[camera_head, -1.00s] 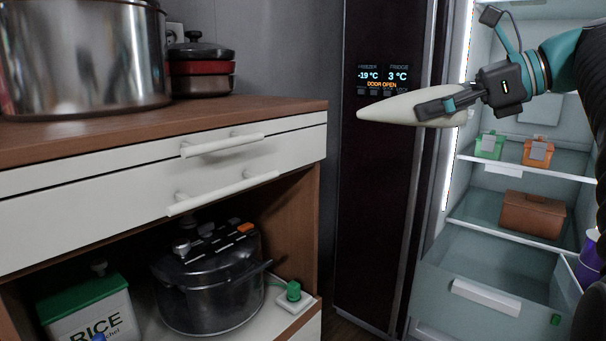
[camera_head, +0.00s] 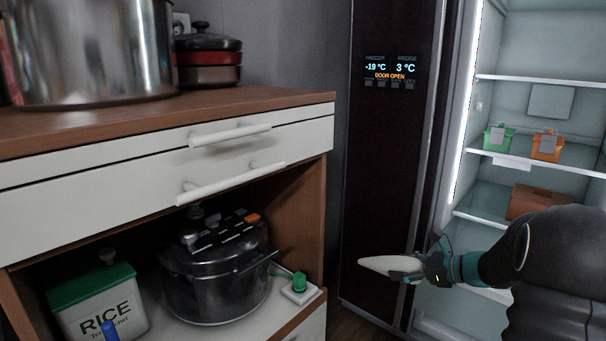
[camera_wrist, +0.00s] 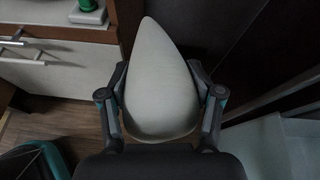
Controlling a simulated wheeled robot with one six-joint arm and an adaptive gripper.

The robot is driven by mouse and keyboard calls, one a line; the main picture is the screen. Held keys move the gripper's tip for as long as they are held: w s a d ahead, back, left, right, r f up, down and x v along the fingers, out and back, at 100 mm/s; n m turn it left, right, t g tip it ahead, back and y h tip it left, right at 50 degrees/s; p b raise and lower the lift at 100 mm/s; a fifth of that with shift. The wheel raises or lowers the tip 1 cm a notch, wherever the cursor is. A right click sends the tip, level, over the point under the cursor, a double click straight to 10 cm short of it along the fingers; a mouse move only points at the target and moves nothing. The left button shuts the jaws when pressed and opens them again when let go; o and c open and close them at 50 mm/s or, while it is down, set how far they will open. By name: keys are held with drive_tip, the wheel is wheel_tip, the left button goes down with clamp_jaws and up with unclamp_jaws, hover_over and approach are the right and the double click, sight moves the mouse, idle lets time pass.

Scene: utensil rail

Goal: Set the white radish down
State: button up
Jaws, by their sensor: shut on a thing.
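The white radish (camera_head: 390,265) is a pale, pointed root held sideways, its tip to the left, in front of the dark fridge door. My gripper (camera_head: 428,268) is shut on its thick end. In the wrist view the radish (camera_wrist: 162,80) fills the middle, tip pointing up, with one finger of my gripper (camera_wrist: 162,108) on each side. The radish hangs in the air, apart from the cabinet, the fridge door and the floor.
The wooden cabinet (camera_head: 300,98) stands at left, with a steel pot (camera_head: 215,285) and a rice box (camera_head: 95,305) in its lower opening. The fridge is open at right; its shelf (camera_head: 545,80) has free room. Dark floor (camera_head: 350,325) shows between.

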drive_tip(key=s+a+f, duration=0.3)
drive_tip(key=a+f, duration=0.1)
drive_tip(key=f, duration=0.7)
drive_tip(key=s+a+f, duration=0.3)
drive_tip(key=a+f, duration=0.2)
drive_tip(key=f, duration=0.6)
drive_tip(key=shift+a+n+g, duration=0.2)
drive_tip(key=shift+n+g, duration=0.1)
drive_tip(key=shift+n, duration=0.1)
